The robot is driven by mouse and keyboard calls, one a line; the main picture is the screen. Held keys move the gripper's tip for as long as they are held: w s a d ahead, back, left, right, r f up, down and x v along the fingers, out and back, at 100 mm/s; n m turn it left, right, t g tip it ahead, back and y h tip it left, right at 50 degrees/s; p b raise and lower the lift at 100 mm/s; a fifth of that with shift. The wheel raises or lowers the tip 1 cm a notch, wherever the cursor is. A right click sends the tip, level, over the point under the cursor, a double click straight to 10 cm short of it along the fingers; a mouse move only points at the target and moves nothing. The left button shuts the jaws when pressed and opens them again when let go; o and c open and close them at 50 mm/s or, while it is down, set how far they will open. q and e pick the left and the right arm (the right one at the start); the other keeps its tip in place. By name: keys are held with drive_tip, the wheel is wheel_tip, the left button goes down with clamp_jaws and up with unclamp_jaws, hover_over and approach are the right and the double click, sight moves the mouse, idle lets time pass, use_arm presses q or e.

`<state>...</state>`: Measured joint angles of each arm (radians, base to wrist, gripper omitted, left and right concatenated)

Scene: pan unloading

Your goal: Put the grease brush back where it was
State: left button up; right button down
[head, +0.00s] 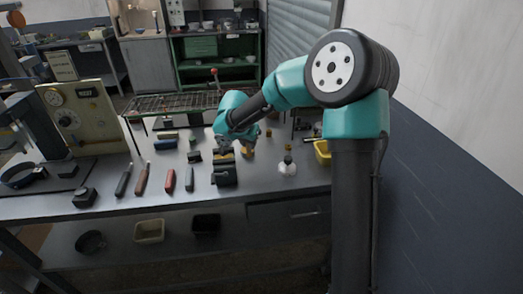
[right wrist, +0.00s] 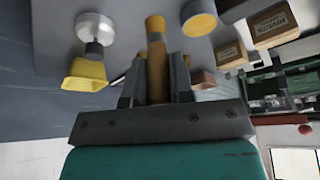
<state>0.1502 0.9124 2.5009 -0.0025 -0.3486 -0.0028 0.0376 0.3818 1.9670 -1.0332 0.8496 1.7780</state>
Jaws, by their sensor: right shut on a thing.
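My right gripper (right wrist: 156,85) is shut on a tan-brown, round-handled thing (right wrist: 156,52), which I take to be the grease brush. It stands out lengthwise between the two fingers, with a lighter orange end. I cannot make out bristles. In the head view my right gripper (head: 238,145) is low over the middle of the workbench (head: 105,205), and its wrist partly hides the fingers. Whether the held thing touches the bench cannot be told. My left gripper is not in view.
A pale round-based item (head: 287,168) and a yellow bin (head: 322,152) stand to the right. A black block (head: 224,177) lies in front of the gripper. A wire rack (head: 175,103) is behind.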

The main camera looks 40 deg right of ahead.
drive_tip(key=s+d+f, duration=0.1)
drive_tip(key=s, duration=0.1)
drive_tip(key=s+d+f, duration=0.1)
drive_tip(key=d+f, duration=0.1)
drive_tip(key=shift+s+f, duration=0.1)
drive_tip(key=shift+s, duration=0.3)
drive_tip(key=shift+w+d, duration=0.1)
drive_tip(key=w+d, duration=0.3)
drive_tip(key=w, duration=0.1)
drive_tip(key=w+d+f, duration=0.1)
drive_tip(key=w+d, duration=0.2)
drive_tip(key=w, duration=0.1)
drive_tip(key=w+d, duration=0.3)
drive_tip(key=w, duration=0.1)
drive_tip(key=shift+d+f, duration=0.15)
drive_tip(key=shift+f, duration=0.05)
drive_tip(key=shift+w+d, duration=0.25)
drive_tip(key=shift+w, duration=0.05)
drive_tip(key=shift+s+f, duration=0.1)
drive_tip(key=shift+f, duration=1.65)
drive_tip(key=shift+f, duration=0.15)
